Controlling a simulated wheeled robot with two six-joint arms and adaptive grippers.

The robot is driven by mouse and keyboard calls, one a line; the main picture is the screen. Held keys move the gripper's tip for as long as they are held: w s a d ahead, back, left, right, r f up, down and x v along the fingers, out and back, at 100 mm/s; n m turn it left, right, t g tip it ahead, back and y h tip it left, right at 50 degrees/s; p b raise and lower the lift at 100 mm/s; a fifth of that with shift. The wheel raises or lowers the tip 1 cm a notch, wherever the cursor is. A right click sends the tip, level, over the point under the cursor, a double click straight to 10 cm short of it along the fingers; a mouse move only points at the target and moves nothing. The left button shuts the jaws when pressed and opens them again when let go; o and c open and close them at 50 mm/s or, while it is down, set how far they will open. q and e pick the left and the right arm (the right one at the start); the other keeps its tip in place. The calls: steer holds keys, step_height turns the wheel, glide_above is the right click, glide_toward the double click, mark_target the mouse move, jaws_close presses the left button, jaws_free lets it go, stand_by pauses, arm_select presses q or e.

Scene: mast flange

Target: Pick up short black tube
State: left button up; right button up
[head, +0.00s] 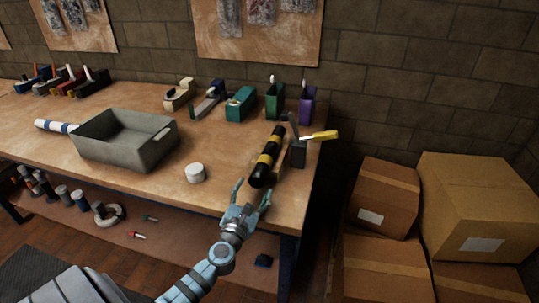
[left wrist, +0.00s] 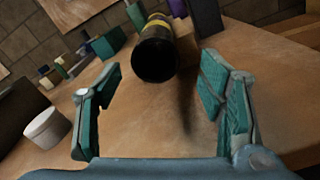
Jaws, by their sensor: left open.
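The short black tube (head: 268,156) with yellow bands lies on the workbench near its right end. In the left wrist view the tube (left wrist: 155,57) points its dark near end at me, beyond and between the fingers. My left gripper (head: 253,191) is open and empty at the bench's front edge, just short of the tube's near end. In the left wrist view its two fingers (left wrist: 165,98) stand wide apart and do not touch the tube. My right gripper is not in view.
A white round piece (head: 195,173) stands left of the tube. A grey bin (head: 124,138) sits further left. A dark holder with a yellow-handled tool (head: 299,152) stands close right of the tube. Coloured holders (head: 240,104) line the back. Cardboard boxes (head: 384,197) stand right of the bench.

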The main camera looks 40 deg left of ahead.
mark_target(259, 176)
arm_select(q)
steer(key=x, duration=0.6)
steer(key=shift+w+a+r+b, duration=0.25)
steer(key=shift+b, duration=0.15)
steer(key=shift+s+r, duration=0.1)
steer(key=c, duration=1.4)
